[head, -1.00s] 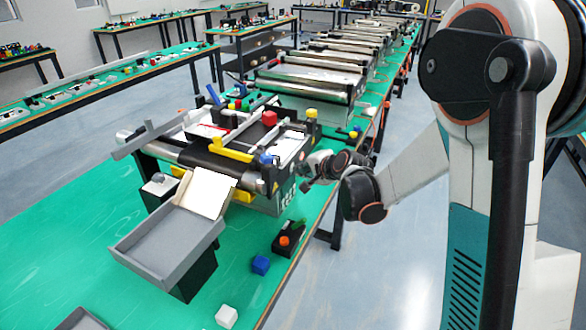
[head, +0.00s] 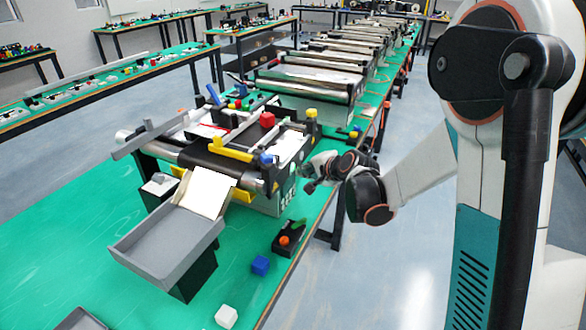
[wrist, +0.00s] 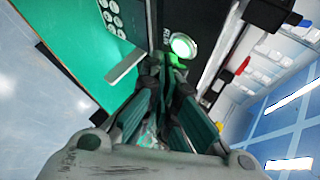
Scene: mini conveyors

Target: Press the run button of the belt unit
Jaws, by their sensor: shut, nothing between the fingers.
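The belt unit (head: 222,165) is a small conveyor with a black belt on the green table, and its right side panel faces my arm. In the wrist view, a round, lit green-white button (wrist: 182,45) sits on the unit's dark panel. My gripper (wrist: 168,66) is shut and empty, its fingertips just below the lit button in the picture. I cannot tell whether they touch it. In the head view my gripper (head: 308,179) is beside the unit's right side, and the button is not visible there.
A grey tray (head: 150,262) stands before the unit. A keypad (wrist: 112,15) is left of the lit button. More conveyors stand behind.

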